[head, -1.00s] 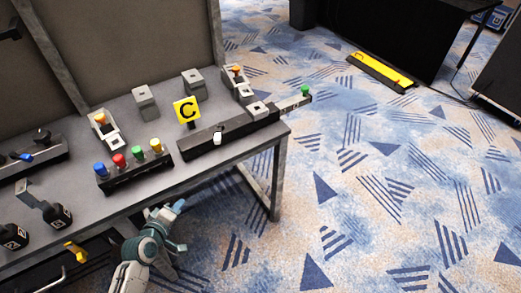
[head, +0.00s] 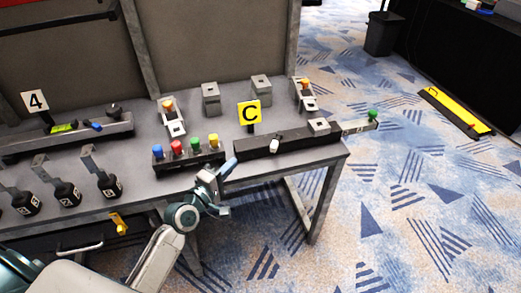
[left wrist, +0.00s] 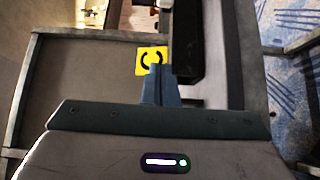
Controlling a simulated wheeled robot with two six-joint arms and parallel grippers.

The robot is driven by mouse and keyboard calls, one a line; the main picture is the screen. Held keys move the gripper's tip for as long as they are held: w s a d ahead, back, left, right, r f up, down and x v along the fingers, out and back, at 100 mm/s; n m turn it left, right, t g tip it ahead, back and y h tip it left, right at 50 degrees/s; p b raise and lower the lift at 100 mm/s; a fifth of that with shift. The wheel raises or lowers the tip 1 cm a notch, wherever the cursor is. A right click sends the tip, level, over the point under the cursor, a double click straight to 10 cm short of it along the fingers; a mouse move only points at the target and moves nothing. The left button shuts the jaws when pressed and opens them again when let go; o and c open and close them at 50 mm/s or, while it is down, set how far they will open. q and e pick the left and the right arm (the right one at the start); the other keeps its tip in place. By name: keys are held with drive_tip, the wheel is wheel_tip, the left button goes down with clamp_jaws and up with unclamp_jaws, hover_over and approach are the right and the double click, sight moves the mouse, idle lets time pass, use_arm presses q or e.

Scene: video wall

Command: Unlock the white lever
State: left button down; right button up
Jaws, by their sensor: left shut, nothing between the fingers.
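A small white lever (head: 274,146) sits on the front of a long black bar (head: 250,149) on the grey table, in front of the yellow C sign (head: 249,113). My left gripper (head: 229,168) is shut and empty at the table's front edge, left of the lever and apart from it. In the left wrist view, its closed fingers (left wrist: 160,84) point toward the yellow C sign (left wrist: 151,58), with a dark bar (left wrist: 188,45) beside them. The white lever cannot be made out there. My right gripper is not in view.
A black block with red, blue, green and yellow knobs (head: 188,164) stands left of the bar. A rail with a green knob (head: 373,115) sticks out past the table's right end. Grey boxes (head: 211,98) stand behind.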

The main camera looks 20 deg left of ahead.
sight(277, 141)
use_arm(q)
drive_tip(key=x, duration=0.9)
drive_tip(key=shift+w+d, duration=0.1)
drive_tip(key=shift+w, duration=0.2)
drive_tip(key=d+p, duration=0.1)
drive_tip(key=d, duration=0.2)
drive_tip(key=shift+w, duration=0.2)
drive_tip(key=shift+d, duration=0.6)
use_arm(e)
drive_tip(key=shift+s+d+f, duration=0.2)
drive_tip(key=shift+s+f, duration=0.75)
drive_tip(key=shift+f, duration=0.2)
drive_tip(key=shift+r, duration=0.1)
